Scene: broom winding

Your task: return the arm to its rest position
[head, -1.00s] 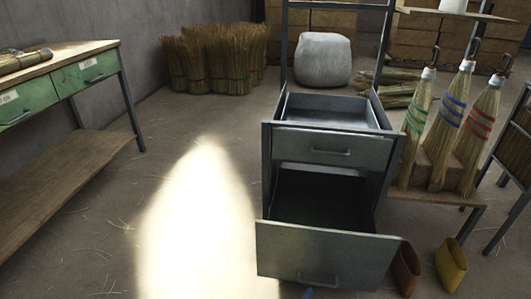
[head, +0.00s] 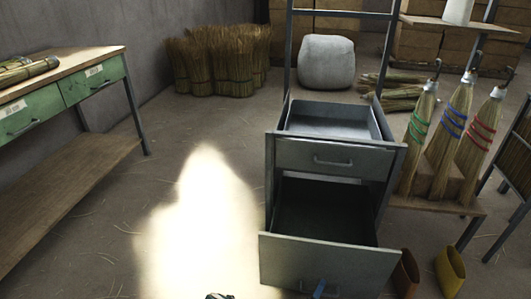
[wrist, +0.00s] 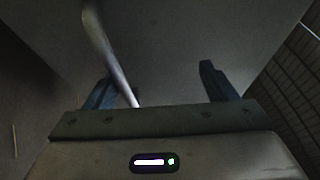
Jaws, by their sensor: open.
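A grey metal cabinet (head: 270,185) stands in the middle of the head view. Its lower drawer (head: 325,262) is pulled out, and its dark inside looks empty. The upper drawer front (head: 322,156) sits between the posts, below an empty open tray-like top. A pale bar, seemingly a drawer handle (wrist: 108,48), passes beside the left finger; contact cannot be told.
A green-drawered workbench (head: 95,80) stands at left. Straw bundles (head: 215,62) and a grey sack (head: 326,62) are behind.

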